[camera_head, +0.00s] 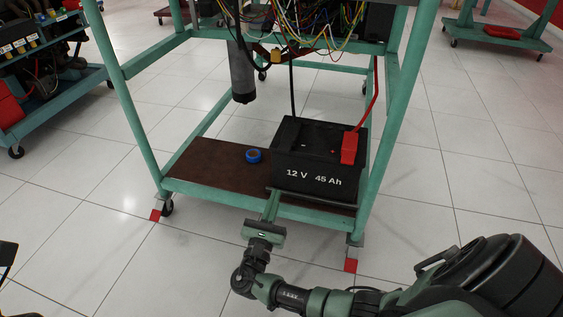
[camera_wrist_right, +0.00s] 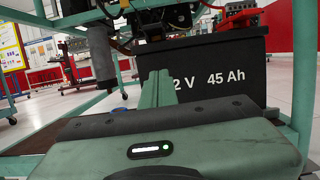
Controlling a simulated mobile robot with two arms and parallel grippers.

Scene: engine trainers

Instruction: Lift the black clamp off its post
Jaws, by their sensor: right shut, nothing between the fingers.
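The black battery (camera_head: 315,165), marked 12 V 45 Ah, stands on the lower shelf of a green engine stand. A black cable (camera_head: 291,88) runs down to the back left of its top. The black clamp at that end cannot be told apart from the dark battery top. A red clamp (camera_head: 349,147) with a red cable sits on the right of the battery. My right gripper (camera_head: 272,196) is shut and empty, low in front of the battery; its fingers (camera_wrist_right: 158,88) also show against the battery front (camera_wrist_right: 225,95) in the right wrist view. My left gripper is not seen.
A blue tape roll (camera_head: 254,156) lies on the brown shelf (camera_head: 205,160) left of the battery. A grey cylinder (camera_head: 242,72) and loose wires (camera_head: 310,25) hang above. Green stand legs (camera_head: 392,130) flank the battery. The tiled floor in front is mostly clear.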

